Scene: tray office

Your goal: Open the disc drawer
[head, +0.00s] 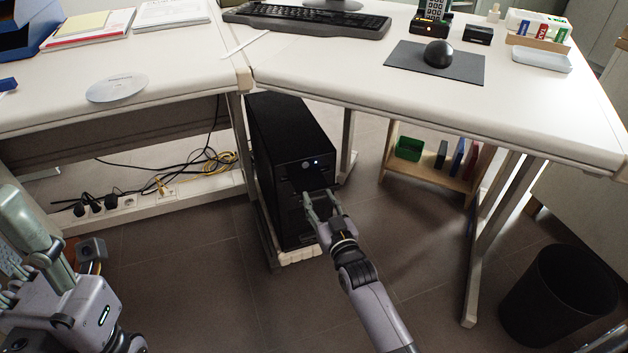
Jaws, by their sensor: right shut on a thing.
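The black computer tower (290,130) stands upright on a low pale stand under the desk, its front facing me. A small white light shows on its front. A dark flat part at the upper front, which looks like the disc drawer (311,178), lies just above and at my right gripper (314,205). That gripper is shut on it, as far as I can see; the fingers hide part of the tower front, and how far the drawer is out is unclear. My left arm is at the lower left, away from the tower; its gripper's fingers are not clearly shown.
A silver disc (116,88) lies on the left desk (190,65). Cables and a socket strip (130,203) run left of the tower. A desk leg (347,140) stands right of it. A low shelf (430,171) and black bin (558,296) are farther right. The floor in front is clear.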

